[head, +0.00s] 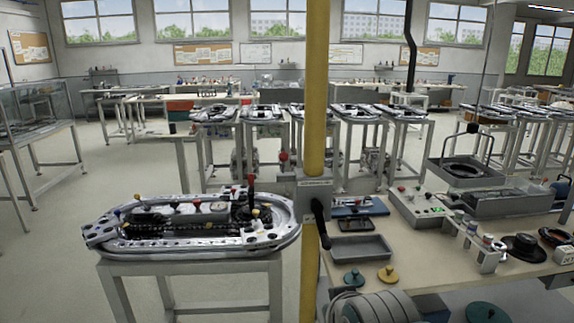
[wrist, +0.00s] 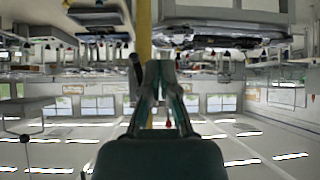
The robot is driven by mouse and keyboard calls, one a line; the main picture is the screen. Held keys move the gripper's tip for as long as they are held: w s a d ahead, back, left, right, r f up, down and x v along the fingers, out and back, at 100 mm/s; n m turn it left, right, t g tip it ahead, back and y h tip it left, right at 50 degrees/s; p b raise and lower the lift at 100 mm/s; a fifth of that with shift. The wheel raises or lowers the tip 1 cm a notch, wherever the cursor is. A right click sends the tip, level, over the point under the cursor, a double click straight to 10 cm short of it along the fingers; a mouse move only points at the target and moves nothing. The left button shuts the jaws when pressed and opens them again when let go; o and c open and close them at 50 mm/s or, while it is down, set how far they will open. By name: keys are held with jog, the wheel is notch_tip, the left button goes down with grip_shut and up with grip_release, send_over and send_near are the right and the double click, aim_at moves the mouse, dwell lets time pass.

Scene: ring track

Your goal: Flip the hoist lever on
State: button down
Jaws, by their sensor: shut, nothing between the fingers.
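A black lever (head: 320,222) hangs down, slightly tilted, from a grey box (head: 313,192) on the yellow post (head: 317,90). The box has a small label I cannot read. My arm and gripper do not show in the head view. The wrist view is upside down; there my gripper (wrist: 160,68) is shut and empty, with its fingertips together. A dark upright shape, probably the lever (wrist: 136,72), shows just left of the fingertips, beside the yellow post (wrist: 144,30). The gap in depth between them is hard to judge, and I see no clear contact.
A metal ring track (head: 285,240) on a grey stand lies left of the post. A workbench (head: 432,245) right of it bears a grey tray (head: 360,247), a control box (head: 418,207) and discs. A ribbed grey drum (head: 375,306) sits low in front.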

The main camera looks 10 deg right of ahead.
aim_at(285, 160)
jog(key=w+r+n+t+y, duration=0.1)
jog(key=w+r+t, duration=0.4)
jog(key=w, duration=0.4)
jog(key=w+r+t, duration=0.5)
jog(key=w+t, duration=0.2)
jog(key=w, duration=0.2)
jog(key=shift+d+n+y, duration=0.25)
jog(key=shift+n+y, duration=0.15)
jog(key=x, duration=1.4)
jog(key=shift+a, duration=0.1)
jog(key=shift+r, duration=0.1)
